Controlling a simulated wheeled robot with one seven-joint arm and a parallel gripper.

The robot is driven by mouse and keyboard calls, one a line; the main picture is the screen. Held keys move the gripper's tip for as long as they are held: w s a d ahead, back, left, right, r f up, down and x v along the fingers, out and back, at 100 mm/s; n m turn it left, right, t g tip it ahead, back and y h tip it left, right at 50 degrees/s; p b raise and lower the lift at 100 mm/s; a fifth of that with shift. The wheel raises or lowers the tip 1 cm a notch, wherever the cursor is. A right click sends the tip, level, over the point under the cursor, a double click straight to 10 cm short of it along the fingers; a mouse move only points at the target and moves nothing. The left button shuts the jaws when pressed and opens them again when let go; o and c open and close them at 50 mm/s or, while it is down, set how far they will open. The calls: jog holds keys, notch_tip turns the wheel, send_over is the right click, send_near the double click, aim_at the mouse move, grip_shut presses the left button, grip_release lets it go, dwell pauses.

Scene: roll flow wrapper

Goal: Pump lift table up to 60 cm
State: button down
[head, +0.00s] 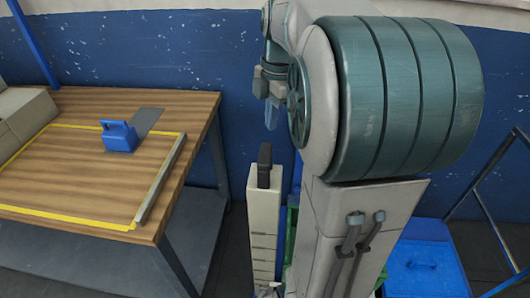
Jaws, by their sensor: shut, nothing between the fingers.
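My gripper (271,116) shows small at the upper middle, left of my large teal arm joint. It points down, is shut and holds nothing. A pale upright post (264,230) with dark lines across its front stands below it. A black grip-like piece (264,165) tops the post. My gripper is above this piece and apart from it in the picture; the depth between them is hard to judge. I cannot tell whether the post belongs to the lift table. No lift table platform can be made out, and my arm hides much of the middle and right.
A wooden table (75,190) with a yellow outline stands at left. On it are a blue handled block (119,136), a grey plate (148,119) and a metal bar (160,182). A blue lidded bin (425,262) and blue frame (490,165) stand right. A blue wall is behind.

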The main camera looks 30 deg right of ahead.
aim_at(267, 152)
jog(key=shift+a+f+b, duration=0.2)
jog(key=shift+f+b, duration=1.2)
jog(key=shift+f, duration=0.3)
jog(key=shift+a+f+b, duration=0.15)
jog(key=shift+f+b, duration=1.25)
jog(key=shift+f, duration=0.3)
jog(key=shift+f, duration=0.1)
